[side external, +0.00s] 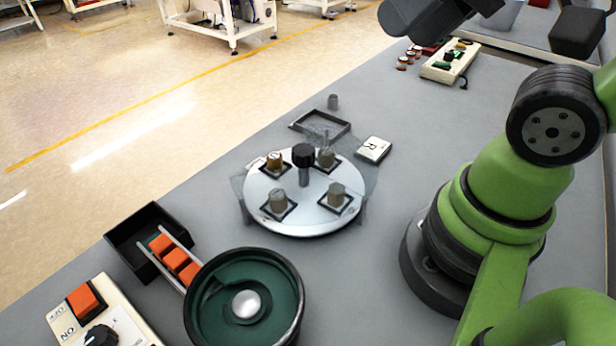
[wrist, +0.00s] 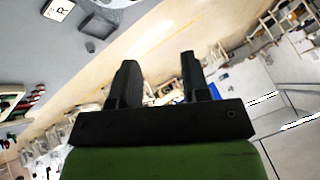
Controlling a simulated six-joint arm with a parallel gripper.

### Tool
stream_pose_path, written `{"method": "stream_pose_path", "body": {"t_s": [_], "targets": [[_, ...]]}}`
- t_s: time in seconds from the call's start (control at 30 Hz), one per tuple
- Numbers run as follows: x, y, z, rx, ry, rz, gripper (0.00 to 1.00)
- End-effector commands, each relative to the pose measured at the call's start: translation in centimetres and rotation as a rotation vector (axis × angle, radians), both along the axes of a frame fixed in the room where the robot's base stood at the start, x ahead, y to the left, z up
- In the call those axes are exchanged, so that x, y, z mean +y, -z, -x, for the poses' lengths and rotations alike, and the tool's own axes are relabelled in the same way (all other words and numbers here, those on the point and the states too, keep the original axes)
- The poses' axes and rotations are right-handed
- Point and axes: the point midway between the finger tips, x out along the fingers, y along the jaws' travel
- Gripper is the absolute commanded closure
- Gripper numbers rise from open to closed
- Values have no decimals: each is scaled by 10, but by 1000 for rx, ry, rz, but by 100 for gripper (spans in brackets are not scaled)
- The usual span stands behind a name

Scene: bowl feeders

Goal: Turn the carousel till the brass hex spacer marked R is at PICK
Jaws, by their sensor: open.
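The carousel (side external: 306,217), a pale round disc, sits mid-table in the side external view. Several small spacers stand upright on dark square seats around it. The back left one (side external: 275,160) looks the most golden; the front left (side external: 278,200), front right (side external: 337,194) and back right (side external: 326,158) ones look duller tan. Their marks are too small to read, so I cannot tell which bears R. No PICK lettering is readable. A black knob (side external: 304,155) rises near the centre. My gripper (wrist: 158,80) is open and empty in the wrist view, away from the carousel.
A white card marked R (side external: 373,149) lies behind right of the carousel. Clear panels edge the disc. An empty dark tray (side external: 320,124) and grey cylinder (side external: 333,101) are behind. A green-lined bowl (side external: 245,300), orange blocks (side external: 175,258) and a switch box (side external: 105,318) stand front left.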

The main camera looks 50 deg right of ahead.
Motion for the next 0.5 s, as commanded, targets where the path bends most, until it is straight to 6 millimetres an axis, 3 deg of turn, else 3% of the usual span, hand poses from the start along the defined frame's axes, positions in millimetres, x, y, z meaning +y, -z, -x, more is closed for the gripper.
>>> {"method": "stream_pose_path", "body": {"t_s": [0.27, 0.3, 0.4, 0.5], "targets": [[0, 0, 0, 0, 0, 0, 57], [0, 0, 0, 0, 0, 0, 55], [0, 0, -2, 7, -5, 5, 32], [-1, 2, -11, 44, -30, 30, 31]]}}
